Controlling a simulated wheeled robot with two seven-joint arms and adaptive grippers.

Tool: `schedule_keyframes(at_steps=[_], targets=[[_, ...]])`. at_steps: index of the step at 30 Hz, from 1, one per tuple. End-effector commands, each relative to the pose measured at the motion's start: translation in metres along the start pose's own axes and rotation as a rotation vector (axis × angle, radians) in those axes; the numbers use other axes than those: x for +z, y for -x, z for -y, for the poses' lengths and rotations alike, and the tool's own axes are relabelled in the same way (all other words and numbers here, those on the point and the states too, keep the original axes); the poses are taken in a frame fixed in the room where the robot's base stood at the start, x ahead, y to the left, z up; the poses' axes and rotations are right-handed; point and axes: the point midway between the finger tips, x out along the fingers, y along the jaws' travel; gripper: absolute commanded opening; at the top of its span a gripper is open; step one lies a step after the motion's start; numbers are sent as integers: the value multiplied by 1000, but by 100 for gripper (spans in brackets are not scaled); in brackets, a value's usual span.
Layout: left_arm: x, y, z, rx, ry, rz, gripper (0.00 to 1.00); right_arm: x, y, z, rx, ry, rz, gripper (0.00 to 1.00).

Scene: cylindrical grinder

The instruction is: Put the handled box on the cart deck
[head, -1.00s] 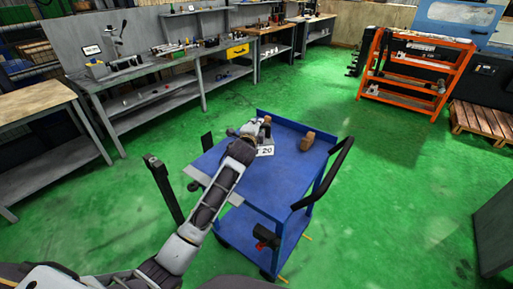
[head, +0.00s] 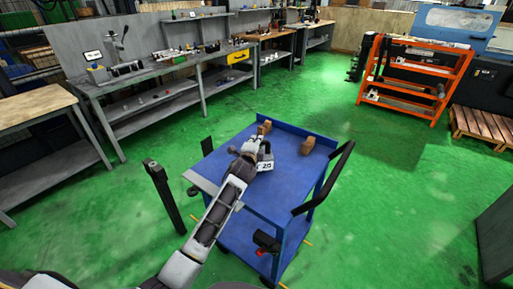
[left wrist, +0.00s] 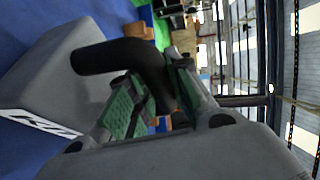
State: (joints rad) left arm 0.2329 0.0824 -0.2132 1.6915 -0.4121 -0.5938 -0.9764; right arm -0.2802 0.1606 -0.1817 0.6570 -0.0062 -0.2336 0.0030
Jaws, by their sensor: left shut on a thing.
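The handled box (head: 265,162) is grey with a white label reading 20. It is over the blue cart deck (head: 284,185), near the deck's middle; I cannot tell whether its base touches the deck. My left gripper (head: 252,149) reaches in from the left and is shut on the box's black handle. In the left wrist view the gripper (left wrist: 155,90) has its green-padded fingers around the curved black handle (left wrist: 118,58). The grey box (left wrist: 65,75) shows beyond, with blue deck behind it. My right gripper is not in view.
Brown blocks (head: 307,147) (head: 264,127) sit on the far part of the deck. The cart has a raised far rim and a black handle (head: 331,180) at right. Workbenches (head: 165,80) line the back left; an orange rack (head: 415,80) stands back right. Green floor surrounds the cart.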

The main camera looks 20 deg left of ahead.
Motion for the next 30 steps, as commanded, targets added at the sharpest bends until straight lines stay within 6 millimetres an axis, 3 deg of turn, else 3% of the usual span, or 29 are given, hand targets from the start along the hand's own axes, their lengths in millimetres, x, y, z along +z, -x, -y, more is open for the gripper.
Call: schedule_keyframes(at_steps=[9, 20, 21, 24, 26, 30], targets=[[1, -3, -15, -6, 0, -2, 0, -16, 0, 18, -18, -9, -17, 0], [1, -4, -18, -6, 0, -2, 0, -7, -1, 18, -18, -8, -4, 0], [1, -4, -20, -1, 0, -1, 24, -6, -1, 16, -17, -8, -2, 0], [1, -4, -20, -1, 0, -1, 36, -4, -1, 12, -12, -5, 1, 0], [1, -4, -20, -1, 0, -1, 41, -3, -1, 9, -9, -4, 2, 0], [1, -4, -20, -1, 0, -1, 41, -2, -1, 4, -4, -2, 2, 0]])
